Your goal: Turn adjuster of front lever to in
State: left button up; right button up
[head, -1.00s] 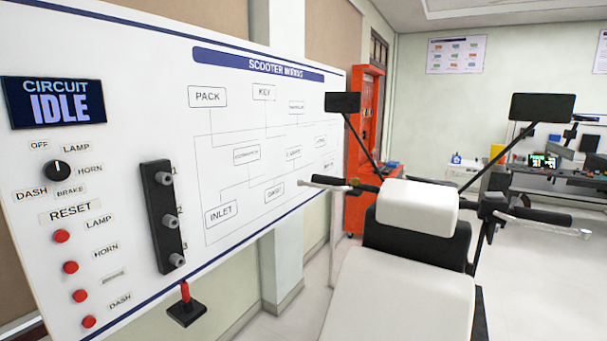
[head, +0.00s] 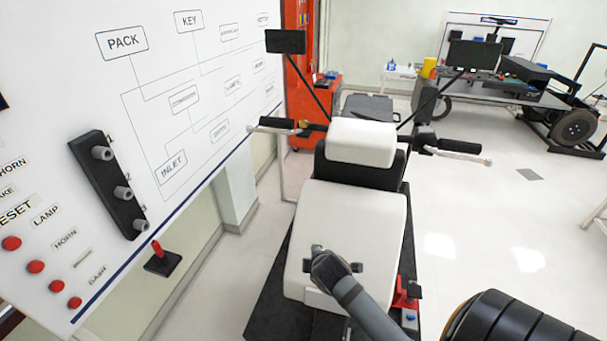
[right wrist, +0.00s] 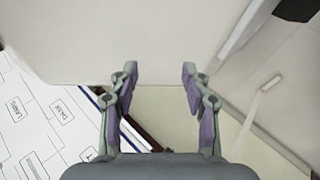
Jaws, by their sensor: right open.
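The scooter's handlebar shows in the head view beyond the white backrest (head: 361,142). Its right end has a black grip (head: 460,146) with a thin silver lever (head: 468,157); its left end has a black grip (head: 277,123) and another lever (head: 262,130). The adjusters are too small to make out. My right gripper (head: 333,264) is over the white seat (head: 355,215), short of the handlebar. In the right wrist view it is open and empty (right wrist: 159,78), with a pale surface filling the top. A pale rod (right wrist: 255,108) lies right of it there. My left gripper is out of view.
A white wiring board (head: 60,100) with a black socket strip (head: 108,185) and red buttons stands at left. A red-handled switch (head: 161,257) is below it. A red fixture (head: 405,295) is beside the seat. Open floor (head: 500,235) lies to the right.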

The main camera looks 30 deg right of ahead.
jog(key=w+d+r+n+t+h, duration=0.2)
jog(key=w+d+r+n+t, duration=0.15)
jog(key=w+r+n, duration=0.6)
jog(key=n+t+h+p, duration=0.15)
jog(key=n+t, duration=0.35)
jog(key=n, duration=0.6)
send_near(305, 124)
jog(key=shift+m+h, duration=0.35)
jog(key=p+x, duration=0.3)
jog(key=x, duration=0.7)
jog(key=shift+w+a+f, duration=0.15)
jog(key=shift+w+f, duration=0.05)
jog(key=shift+w+d+f, duration=0.1)
jog(key=shift+w+d, duration=0.15)
jog(key=shift+w, duration=0.25)
grip_shut()
